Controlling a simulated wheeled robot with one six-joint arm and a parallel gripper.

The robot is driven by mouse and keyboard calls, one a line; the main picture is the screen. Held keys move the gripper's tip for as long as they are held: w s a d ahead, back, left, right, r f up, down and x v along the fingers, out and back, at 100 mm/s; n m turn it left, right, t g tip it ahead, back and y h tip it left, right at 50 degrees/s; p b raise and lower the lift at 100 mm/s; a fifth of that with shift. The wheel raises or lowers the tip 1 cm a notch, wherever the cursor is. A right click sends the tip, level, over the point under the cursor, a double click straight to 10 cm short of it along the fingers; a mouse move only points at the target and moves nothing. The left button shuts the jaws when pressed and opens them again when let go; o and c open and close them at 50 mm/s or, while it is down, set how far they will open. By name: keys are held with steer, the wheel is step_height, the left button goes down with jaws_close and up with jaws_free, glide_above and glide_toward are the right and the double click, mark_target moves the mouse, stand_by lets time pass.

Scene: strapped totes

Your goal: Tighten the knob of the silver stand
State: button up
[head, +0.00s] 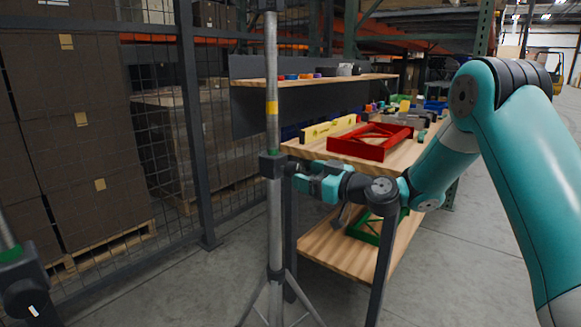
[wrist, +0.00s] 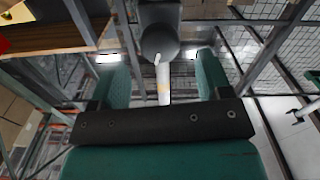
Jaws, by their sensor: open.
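The silver stand (head: 273,215) stands upright left of the workbench on splayed legs. Its pole has yellow and green bands and a dark collar. The dark knob (head: 289,169) sticks out from the collar's right side, partly hidden by my gripper (head: 301,179), which reaches it from the right. In the wrist view the round black knob (wrist: 160,42) with a white mark lies between the two teal fingers of my gripper (wrist: 163,68). Gaps show on both sides of the knob. The pole with its yellow band (wrist: 164,92) shows behind it.
Another stand's dark knob (head: 24,298) with a white mark is at the lower left edge. The workbench (head: 300,148) holds a red frame (head: 370,141) and a yellow level (head: 328,129). A mesh fence (head: 158,130) stands behind. Grey floor is open at right.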

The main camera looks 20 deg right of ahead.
mark_target(296, 171)
steer(key=x, duration=0.6)
steer(key=c, duration=0.9)
